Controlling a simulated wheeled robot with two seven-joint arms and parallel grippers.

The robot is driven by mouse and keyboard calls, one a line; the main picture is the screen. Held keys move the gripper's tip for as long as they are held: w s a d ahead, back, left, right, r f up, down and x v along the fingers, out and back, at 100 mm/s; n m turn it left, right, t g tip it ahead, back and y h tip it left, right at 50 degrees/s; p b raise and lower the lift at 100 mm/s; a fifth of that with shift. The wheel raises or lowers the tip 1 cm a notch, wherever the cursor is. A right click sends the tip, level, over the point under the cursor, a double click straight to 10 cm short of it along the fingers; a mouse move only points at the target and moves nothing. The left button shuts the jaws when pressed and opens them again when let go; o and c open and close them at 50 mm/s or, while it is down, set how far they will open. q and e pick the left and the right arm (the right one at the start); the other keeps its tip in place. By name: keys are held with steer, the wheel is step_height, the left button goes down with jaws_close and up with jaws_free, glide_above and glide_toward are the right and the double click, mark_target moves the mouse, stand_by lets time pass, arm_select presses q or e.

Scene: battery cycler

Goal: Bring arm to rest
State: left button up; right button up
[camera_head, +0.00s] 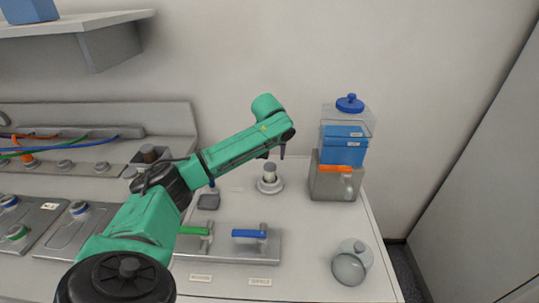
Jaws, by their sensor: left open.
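My left arm, green and black, comes in from the lower left and reaches over the bench (318,230). Its wrist end is bent downward near the middle of the view. My left gripper (275,154) is small here and mostly hidden behind the wrist; it points down and is open. It appears above a small round metal holder (270,185) with a dark-topped cylinder standing in it. I cannot tell the exact gap between them, and I see nothing held. My right gripper is out of view.
A grey plate (262,252) carries a green handle (195,230) and a blue handle (249,234). A dispenser (335,183) with a blue lid stands at the back right. A shelf (88,25) juts out upper left.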

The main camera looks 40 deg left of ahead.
arm_select(q)
steer(key=shift+r, duration=0.2)
steer(key=shift+r, duration=0.1)
